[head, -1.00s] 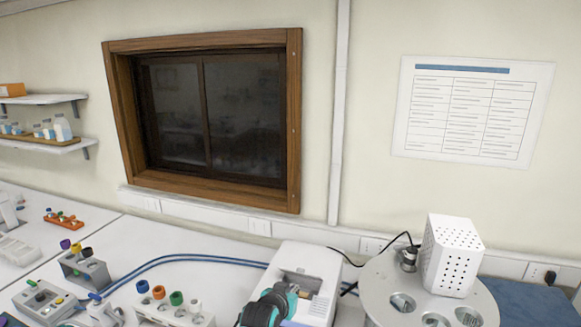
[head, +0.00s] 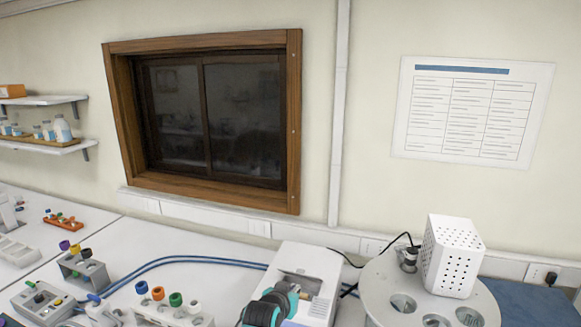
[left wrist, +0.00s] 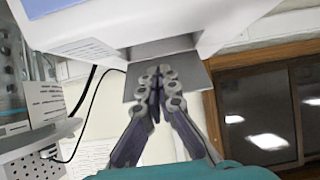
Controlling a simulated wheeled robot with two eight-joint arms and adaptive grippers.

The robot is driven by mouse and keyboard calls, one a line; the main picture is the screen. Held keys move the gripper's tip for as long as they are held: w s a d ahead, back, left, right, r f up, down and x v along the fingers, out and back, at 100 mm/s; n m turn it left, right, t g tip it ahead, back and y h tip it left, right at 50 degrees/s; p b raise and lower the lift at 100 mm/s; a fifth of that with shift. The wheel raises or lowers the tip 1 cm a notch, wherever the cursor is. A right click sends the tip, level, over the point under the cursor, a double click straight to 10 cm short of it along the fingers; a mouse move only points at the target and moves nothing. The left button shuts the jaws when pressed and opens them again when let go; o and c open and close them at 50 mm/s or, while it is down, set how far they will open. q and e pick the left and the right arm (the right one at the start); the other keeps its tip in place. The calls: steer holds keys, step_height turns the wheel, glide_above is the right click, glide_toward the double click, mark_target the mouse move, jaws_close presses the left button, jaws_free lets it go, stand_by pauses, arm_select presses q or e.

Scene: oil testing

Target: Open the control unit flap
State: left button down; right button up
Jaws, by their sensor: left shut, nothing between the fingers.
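The control unit is a white box (head: 321,258) at the bottom middle of the head view, with a grey recess (head: 305,277) in its upper face. In the left wrist view its white body (left wrist: 105,28) fills the top. A thin grey plate (left wrist: 185,62), which looks like the flap, stands out beneath that body. My left gripper (head: 297,290) is over the control unit, close to the recess. In the left wrist view its fingers (left wrist: 158,78) are together and empty, in front of the grey plate. I cannot tell whether they touch it. My right gripper is not in view.
A round grey rack (head: 376,295) with a perforated white box (head: 452,256) stands to the right. A tube rack with coloured caps (head: 175,312) and blue hoses (head: 180,257) lie to the left. A black cable runs behind the unit.

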mark_target(299, 273)
arm_select(q)
steer(key=shift+w, duration=0.1)
stand_by(0.5)
steer(key=shift+w+d+b, duration=0.15)
steer(key=shift+w+d, duration=0.15)
steer(key=shift+w, duration=0.65)
steer(key=shift+w+d+b, duration=0.1)
steer(key=shift+w+d, duration=0.25)
steer(key=shift+w, duration=0.55)
steer(key=shift+w+d+b, duration=0.15)
steer(key=shift+w+d, duration=0.15)
steer(key=shift+w, duration=0.65)
steer(key=shift+w+d+r, duration=0.1)
steer(key=shift+w+d, duration=0.15)
steer(key=shift+w, duration=0.5)
steer(key=shift+w+d, duration=0.2)
steer(key=shift+w, duration=0.5)
step_height(299, 273, up, 9)
steer(key=p, duration=0.5)
steer(key=shift+p, duration=0.35)
